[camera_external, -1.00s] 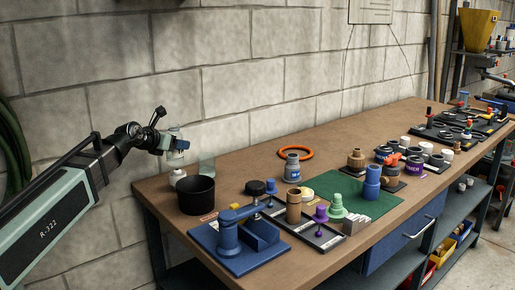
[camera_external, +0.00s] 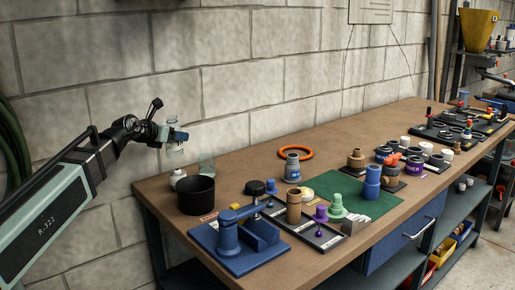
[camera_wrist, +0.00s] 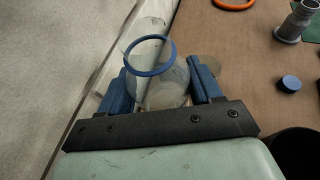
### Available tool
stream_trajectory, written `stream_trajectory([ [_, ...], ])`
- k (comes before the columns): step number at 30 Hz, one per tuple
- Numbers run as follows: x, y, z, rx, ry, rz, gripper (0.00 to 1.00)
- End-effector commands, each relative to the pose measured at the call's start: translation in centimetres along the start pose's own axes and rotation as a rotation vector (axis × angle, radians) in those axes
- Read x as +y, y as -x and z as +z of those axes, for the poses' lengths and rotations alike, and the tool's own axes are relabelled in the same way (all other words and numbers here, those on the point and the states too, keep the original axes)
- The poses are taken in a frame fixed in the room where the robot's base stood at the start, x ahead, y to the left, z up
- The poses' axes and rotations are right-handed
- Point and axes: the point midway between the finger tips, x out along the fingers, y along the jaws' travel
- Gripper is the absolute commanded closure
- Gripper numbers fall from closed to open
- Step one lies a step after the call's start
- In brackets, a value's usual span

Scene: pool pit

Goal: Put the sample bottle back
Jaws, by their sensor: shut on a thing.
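My gripper (camera_external: 176,137) is above the left end of the workbench, close to the block wall. Its blue fingers are shut on a clear sample bottle (camera_external: 175,149), which hangs above the bench top. In the wrist view the clear bottle (camera_wrist: 166,93) sits between the two fingers of my gripper (camera_wrist: 160,72). A blue ring (camera_wrist: 148,42) shows at its upper end there. The bottle's contents are hard to make out.
A blue clamp fixture (camera_external: 238,246) is at the front.

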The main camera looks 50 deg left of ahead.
Motion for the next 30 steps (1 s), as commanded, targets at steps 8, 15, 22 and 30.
stream_trajectory([
  [8,0.0,1.4,3.7,-0.001,0.000,0.000,0.71],
  [15,0.0,2.1,5.3,0.000,-0.001,0.000,0.71],
  [22,-0.3,1.8,6.5,0.003,-0.004,-0.011,0.71],
  [30,-2.2,-1.2,7.7,0.016,-0.031,-0.078,0.71],
])
